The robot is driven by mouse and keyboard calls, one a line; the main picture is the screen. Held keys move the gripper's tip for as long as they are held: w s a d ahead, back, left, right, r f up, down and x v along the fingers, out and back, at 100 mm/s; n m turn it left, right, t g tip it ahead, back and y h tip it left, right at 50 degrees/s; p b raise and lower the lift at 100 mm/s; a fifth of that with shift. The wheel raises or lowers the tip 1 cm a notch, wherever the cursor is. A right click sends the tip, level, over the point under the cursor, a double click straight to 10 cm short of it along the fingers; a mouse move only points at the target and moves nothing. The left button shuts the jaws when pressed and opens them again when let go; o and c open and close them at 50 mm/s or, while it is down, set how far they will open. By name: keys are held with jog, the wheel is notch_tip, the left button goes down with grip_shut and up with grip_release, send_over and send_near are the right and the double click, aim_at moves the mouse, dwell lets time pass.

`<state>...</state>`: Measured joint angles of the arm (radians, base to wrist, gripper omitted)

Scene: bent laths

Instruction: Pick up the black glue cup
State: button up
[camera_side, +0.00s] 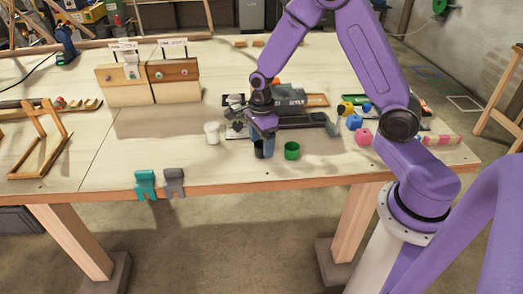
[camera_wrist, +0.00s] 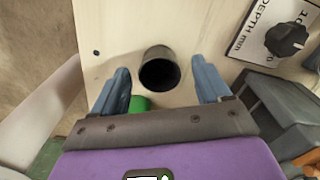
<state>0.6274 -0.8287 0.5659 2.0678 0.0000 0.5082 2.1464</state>
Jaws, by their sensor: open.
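The black glue cup (camera_wrist: 159,68) stands near the table edge in the wrist view, its dark opening facing the camera. My gripper (camera_wrist: 160,72) is open, with one blue-grey finger on each side of the cup and a visible gap to each. In the side view my gripper (camera_side: 263,146) points down near the front edge of the table, and its fingers largely hide the black cup there. I cannot tell from these views exactly how low the fingertips are beside the cup.
A green cup (camera_side: 292,150) stands just right of my gripper, and a white cup (camera_side: 212,132) stands to its left. A machine with a depth dial (camera_wrist: 287,40) lies close behind. Teal (camera_side: 145,184) and grey (camera_side: 174,182) clamps sit on the front edge.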

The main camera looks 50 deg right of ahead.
jog(key=shift+f, duration=0.85)
jog(key=c, duration=1.1)
jog(key=shift+r, duration=0.15)
